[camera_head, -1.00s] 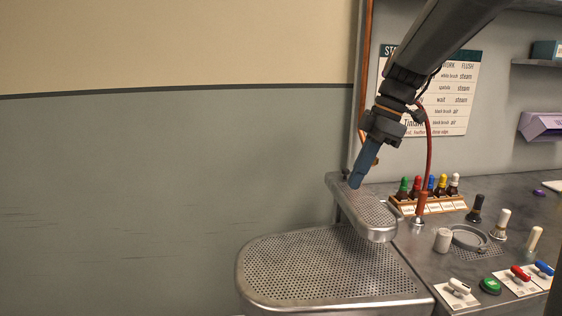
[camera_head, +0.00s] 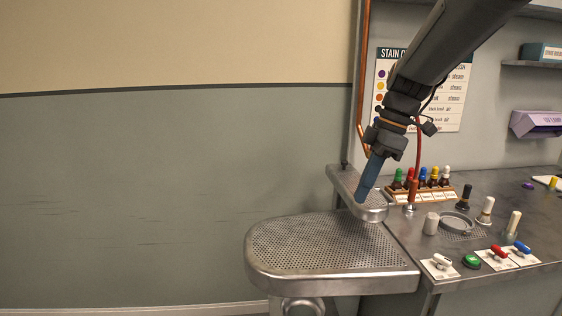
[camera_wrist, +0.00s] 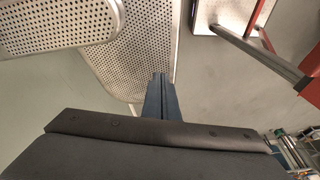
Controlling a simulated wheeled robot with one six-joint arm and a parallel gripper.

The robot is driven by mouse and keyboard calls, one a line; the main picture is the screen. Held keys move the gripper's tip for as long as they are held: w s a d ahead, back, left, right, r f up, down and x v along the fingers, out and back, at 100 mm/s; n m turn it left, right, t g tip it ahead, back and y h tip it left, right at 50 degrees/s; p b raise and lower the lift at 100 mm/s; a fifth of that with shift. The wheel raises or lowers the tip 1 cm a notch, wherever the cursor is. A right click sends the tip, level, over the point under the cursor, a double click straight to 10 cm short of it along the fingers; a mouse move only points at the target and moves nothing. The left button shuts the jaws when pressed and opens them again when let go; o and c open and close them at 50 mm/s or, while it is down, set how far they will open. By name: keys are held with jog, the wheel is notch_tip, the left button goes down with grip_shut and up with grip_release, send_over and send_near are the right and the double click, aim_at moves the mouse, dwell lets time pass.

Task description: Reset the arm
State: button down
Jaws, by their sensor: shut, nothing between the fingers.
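My gripper (camera_head: 361,199) points down with its blue fingers together and nothing between them. In the head view its tips appear over the small perforated arm board (camera_head: 372,211) at the right; whether they touch it I cannot tell. In the wrist view the shut fingers (camera_wrist: 157,77) show in front of the large perforated board (camera_wrist: 140,50), with the small board (camera_wrist: 60,22) at upper left.
The large perforated board (camera_head: 320,250) is empty. A stain chart (camera_head: 448,100) hangs behind. The left wall side is clear.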

jog(key=s+f+m+h, duration=0.3)
jog(key=s+f+m, duration=1.3)
jog(key=s, duration=0.3)
jog(key=shift+d+f, duration=0.2)
jog(key=shift+f, duration=0.35)
dwell(0.7)
